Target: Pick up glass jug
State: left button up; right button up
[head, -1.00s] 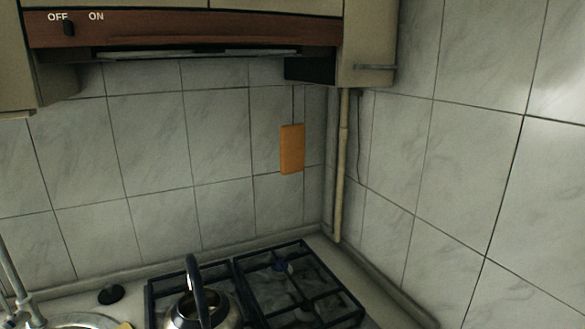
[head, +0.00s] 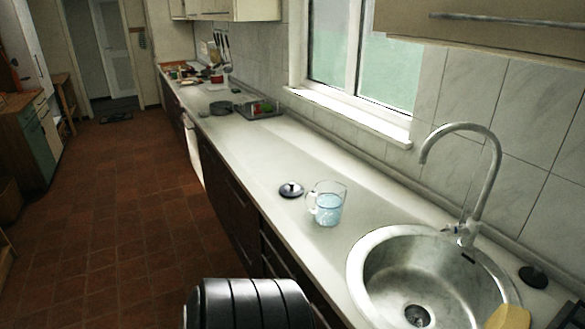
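The glass jug (head: 328,207) stands upright on the pale countertop (head: 290,222), left of the sink in the head view. It is clear, with a light blue tint in its lower part and a handle on its left side. Nothing touches it. Neither of my grippers shows in the head view. A black ribbed part at the bottom edge looks like part of my own arm, and no fingers show on it.
A small dark lid (head: 291,189) lies just left of the jug. The round sink (head: 362,262) and curved faucet (head: 497,165) are to the right. A dark tray (head: 262,115) and pan (head: 221,107) stand farther back. The brown tiled floor (head: 110,220) at left is clear.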

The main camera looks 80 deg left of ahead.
aim_at(323, 204)
jog(key=u, duration=2.15)
